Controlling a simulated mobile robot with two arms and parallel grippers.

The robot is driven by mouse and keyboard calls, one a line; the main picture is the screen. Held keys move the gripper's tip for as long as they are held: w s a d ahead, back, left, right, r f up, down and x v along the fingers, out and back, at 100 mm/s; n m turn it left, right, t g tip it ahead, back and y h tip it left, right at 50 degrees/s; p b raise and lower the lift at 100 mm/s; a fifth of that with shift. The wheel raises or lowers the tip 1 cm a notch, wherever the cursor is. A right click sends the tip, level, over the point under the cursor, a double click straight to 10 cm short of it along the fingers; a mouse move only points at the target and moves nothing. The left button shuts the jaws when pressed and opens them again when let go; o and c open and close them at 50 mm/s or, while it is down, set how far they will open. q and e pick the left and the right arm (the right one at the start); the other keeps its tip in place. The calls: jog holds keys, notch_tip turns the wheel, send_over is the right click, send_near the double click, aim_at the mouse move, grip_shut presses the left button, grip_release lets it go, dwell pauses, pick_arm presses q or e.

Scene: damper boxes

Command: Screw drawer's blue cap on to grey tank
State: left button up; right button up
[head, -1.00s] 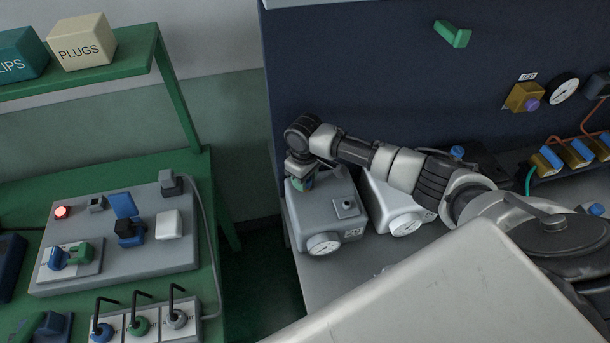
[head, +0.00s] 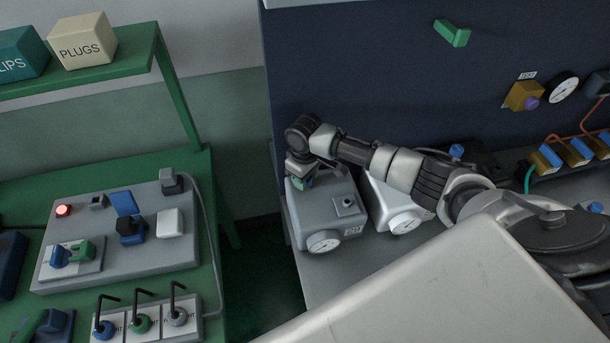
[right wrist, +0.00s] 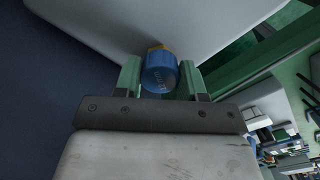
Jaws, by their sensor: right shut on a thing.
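The grey tank (head: 327,208) stands at the left end of the bench, with a round white dial on its front. My right gripper (head: 303,184) is at the top left of the tank, pointing down. In the right wrist view, its green fingers (right wrist: 160,80) are shut on the blue cap (right wrist: 159,73). The cap sits over a brass-coloured neck (right wrist: 158,48) against the pale tank surface; I cannot tell how far it is on. In the head view the cap is mostly hidden by the gripper. My left gripper is not in view.
A white tank (head: 397,207) stands just right of the grey one, under my right arm. A green table (head: 215,290) with a grey switch panel (head: 118,262) is at the left. A dark blue wall panel (head: 360,70) rises behind the bench. A green handle (head: 452,33) sticks out of it.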

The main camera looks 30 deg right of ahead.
jog(key=o, duration=1)
jog(key=shift+c, duration=0.6)
jog(key=shift+c, duration=1)
jog(key=shift+p, duration=0.3)
